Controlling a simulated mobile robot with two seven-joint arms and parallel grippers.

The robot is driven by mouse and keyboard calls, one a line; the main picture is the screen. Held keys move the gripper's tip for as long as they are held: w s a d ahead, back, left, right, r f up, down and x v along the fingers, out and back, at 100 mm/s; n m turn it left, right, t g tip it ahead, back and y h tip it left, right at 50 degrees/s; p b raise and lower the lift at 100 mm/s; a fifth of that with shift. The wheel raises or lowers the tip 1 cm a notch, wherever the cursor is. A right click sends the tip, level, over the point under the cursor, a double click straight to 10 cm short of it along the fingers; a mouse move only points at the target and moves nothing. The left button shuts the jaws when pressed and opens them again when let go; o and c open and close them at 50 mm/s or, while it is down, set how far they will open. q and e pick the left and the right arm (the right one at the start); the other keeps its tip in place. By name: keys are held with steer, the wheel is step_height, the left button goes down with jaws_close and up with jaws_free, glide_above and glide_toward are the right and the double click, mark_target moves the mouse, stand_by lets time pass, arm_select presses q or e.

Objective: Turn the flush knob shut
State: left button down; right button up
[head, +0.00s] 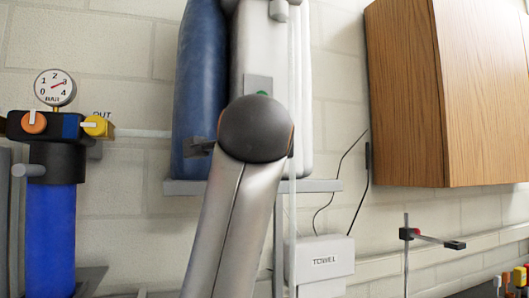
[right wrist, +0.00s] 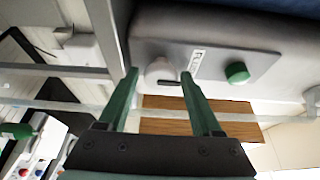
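In the right wrist view a grey plate carries a small sideways label (right wrist: 197,62), too blurred to read surely. Beside it are a green round knob (right wrist: 237,72) and a pale rounded part (right wrist: 159,70) with a short dark bar (right wrist: 168,83). I cannot tell surely which is the flush knob. My right gripper (right wrist: 158,74) is open, its green fingertips on either side of the pale part. I cannot tell whether they touch it. In the head view a bit of green (head: 262,93) shows above my arm's dark joint, which hides what lies behind. My left gripper is not in view.
A blue tank (head: 200,80) and a pale cylinder (head: 306,100) stand on a wall shelf (head: 325,186). A blue filter (head: 50,235) with gauge is at left. A wooden cabinet (head: 455,90) hangs at right, a towel box (head: 322,260) below.

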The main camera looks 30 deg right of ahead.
steer(key=shift+o, duration=0.6)
steer(key=b+v, duration=0.3)
steer(key=v, duration=0.9)
steer(key=shift+s+a+b, duration=0.15)
steer(key=shift+s+b, duration=0.05)
steer(key=shift+b, duration=0.1)
